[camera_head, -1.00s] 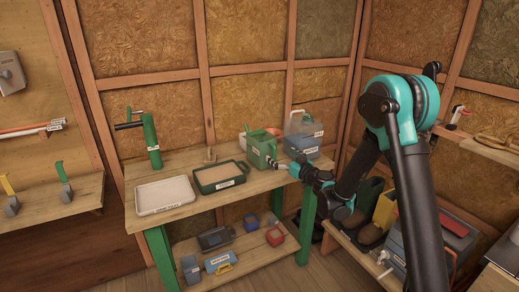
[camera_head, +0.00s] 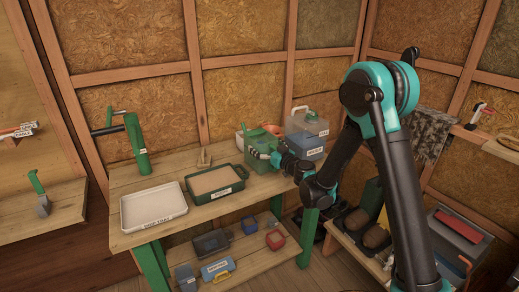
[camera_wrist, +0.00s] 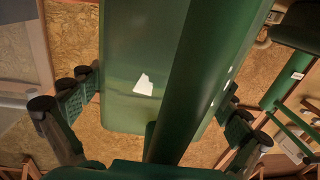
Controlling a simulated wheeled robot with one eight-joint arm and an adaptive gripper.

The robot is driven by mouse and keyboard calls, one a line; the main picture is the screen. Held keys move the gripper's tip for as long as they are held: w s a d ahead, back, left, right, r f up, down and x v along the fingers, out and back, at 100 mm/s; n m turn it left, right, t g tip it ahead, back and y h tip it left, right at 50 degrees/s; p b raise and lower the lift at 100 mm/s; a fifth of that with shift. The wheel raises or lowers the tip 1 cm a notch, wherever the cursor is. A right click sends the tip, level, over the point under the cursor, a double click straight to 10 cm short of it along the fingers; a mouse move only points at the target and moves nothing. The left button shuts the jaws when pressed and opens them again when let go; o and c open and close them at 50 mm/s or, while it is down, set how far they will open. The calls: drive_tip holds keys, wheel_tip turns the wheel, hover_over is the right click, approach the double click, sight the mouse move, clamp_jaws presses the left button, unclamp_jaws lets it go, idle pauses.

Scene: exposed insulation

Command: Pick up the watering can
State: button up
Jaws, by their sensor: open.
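The green watering can (camera_head: 262,139) stands on the wooden workbench (camera_head: 160,178), right of the dark green tray. My gripper (camera_head: 264,154) is at the can's near side and overlaps it in the head view. In the wrist view, the can's green body (camera_wrist: 128,60) fills the middle, with a white mark on it. A long green bar of the can, handle or spout, runs between my spread fingers. My gripper (camera_wrist: 155,115) is open, with one finger on each side of that bar. I cannot tell whether the fingers touch the can.
A dark green tray (camera_head: 214,183) and a white tray (camera_head: 153,207) lie left of the can. A green pump-like tool (camera_head: 136,143) stands at the bench's left. Several boxes fill the shelf below.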

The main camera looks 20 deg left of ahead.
drive_tip(key=shift+c, duration=0.6)
drive_tip(key=c, duration=1.6)
drive_tip(key=shift+r, duration=0.1)
